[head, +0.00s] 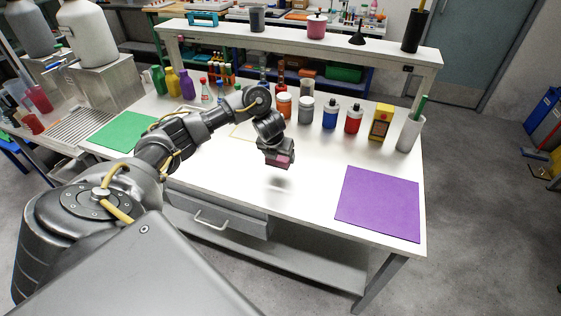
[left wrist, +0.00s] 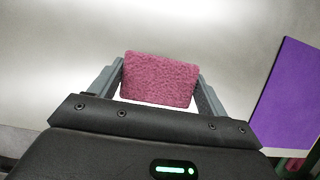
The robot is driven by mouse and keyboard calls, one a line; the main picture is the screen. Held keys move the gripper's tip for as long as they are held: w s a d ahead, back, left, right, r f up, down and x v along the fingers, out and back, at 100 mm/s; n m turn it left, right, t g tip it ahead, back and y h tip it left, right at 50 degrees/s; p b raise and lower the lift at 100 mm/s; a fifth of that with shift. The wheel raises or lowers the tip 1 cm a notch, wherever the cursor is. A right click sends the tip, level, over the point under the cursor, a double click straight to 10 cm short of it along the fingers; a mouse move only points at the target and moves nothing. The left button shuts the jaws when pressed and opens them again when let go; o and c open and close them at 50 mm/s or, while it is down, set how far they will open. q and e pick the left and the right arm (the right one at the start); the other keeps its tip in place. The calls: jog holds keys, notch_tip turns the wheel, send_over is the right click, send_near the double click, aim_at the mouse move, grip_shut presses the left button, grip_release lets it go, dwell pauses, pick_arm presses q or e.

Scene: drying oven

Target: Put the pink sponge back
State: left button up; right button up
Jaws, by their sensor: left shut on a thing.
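The pink sponge (left wrist: 160,78) is between the two fingers of my left gripper (left wrist: 160,85), which is shut on it. In the head view the left gripper (head: 277,158) hangs over the white table (head: 300,190), and the sponge (head: 280,162) shows at its lower end. A faint shadow lies on the table below, so the sponge appears to be held above the surface. A purple mat (head: 379,204) lies to the right of the gripper, and a green mat (head: 122,131) lies on the left side. My right gripper is not in view.
Several bottles and jars, among them a blue one (head: 330,115) and a red one (head: 353,119), stand in a row behind the gripper. A white holder (head: 409,133) stands at the right end. A raised shelf (head: 300,46) runs along the back. The table's front middle is clear.

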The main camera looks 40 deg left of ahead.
aim_at(280, 161)
pick_arm(q)
jog(key=shift+w+a+f, duration=0.15)
jog(key=shift+w+f, duration=0.35)
jog(key=shift+w, duration=0.05)
jog(key=shift+f+b, duration=0.25)
jog(key=shift+b, duration=0.15)
notch_tip(280, 161, down, 2)
jog(key=shift+w+f+b, duration=0.1)
jog(key=shift+f+b, duration=0.1)
jog(key=shift+b, duration=0.35)
jog(key=shift+w+a+f, duration=0.1)
jog(key=shift+f, duration=0.3)
jog(key=o, duration=1)
jog(key=shift+o, duration=0.2)
jog(key=shift+r, duration=0.1)
